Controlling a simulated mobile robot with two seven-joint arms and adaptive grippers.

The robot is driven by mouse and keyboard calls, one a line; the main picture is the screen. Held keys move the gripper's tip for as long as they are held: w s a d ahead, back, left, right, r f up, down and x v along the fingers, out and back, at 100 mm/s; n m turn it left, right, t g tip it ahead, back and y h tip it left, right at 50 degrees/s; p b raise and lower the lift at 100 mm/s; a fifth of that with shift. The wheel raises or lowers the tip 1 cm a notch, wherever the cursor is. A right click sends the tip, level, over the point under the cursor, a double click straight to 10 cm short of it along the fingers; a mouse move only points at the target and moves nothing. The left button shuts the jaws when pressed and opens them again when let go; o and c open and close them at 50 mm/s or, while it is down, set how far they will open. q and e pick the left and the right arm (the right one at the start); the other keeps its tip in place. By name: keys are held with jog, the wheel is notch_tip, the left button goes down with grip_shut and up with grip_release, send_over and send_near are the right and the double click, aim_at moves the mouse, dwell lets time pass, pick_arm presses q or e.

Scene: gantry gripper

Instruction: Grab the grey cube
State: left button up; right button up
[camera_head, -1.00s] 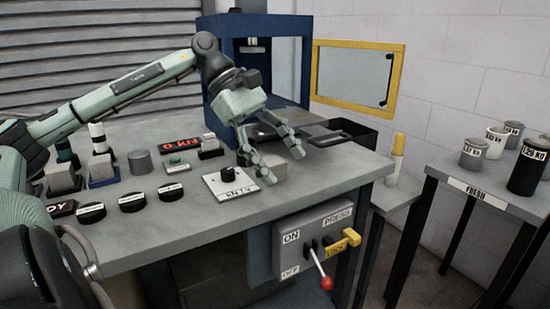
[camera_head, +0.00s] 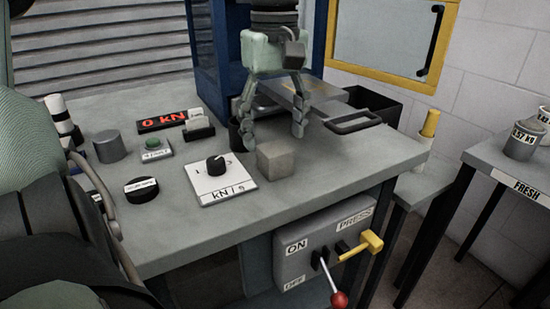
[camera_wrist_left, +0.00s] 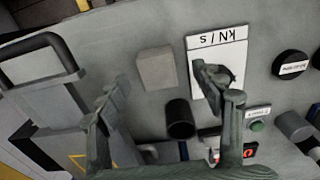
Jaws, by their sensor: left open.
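The grey cube (camera_head: 275,160) sits on the grey workbench, just right of the dial panel. My left gripper (camera_head: 272,140) is open and points down, above and just behind the cube in the head view. Nothing is between its fingers. In the left wrist view the cube (camera_wrist_left: 156,68) lies beyond the fingertips, between the lines of the two open fingers (camera_wrist_left: 170,85). It looks apart from both fingers. My right gripper does not show.
The kN/s dial panel (camera_head: 218,180) is left of the cube. A dark cup (camera_wrist_left: 180,118) stands close by. A tray with a handle (camera_head: 352,123) lies to the right, before the blue press frame (camera_head: 205,60). The bench front right of the cube is clear.

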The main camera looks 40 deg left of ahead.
aim_at(275, 148)
pick_arm(q)
jog(key=f, duration=0.4)
jog(key=shift+w+a+f, duration=0.3)
jog(key=shift+f, duration=0.05)
jog(key=c, duration=1.4)
jog(key=shift+r, duration=0.1)
jog(key=shift+c, duration=0.5)
jog(key=shift+r, duration=0.1)
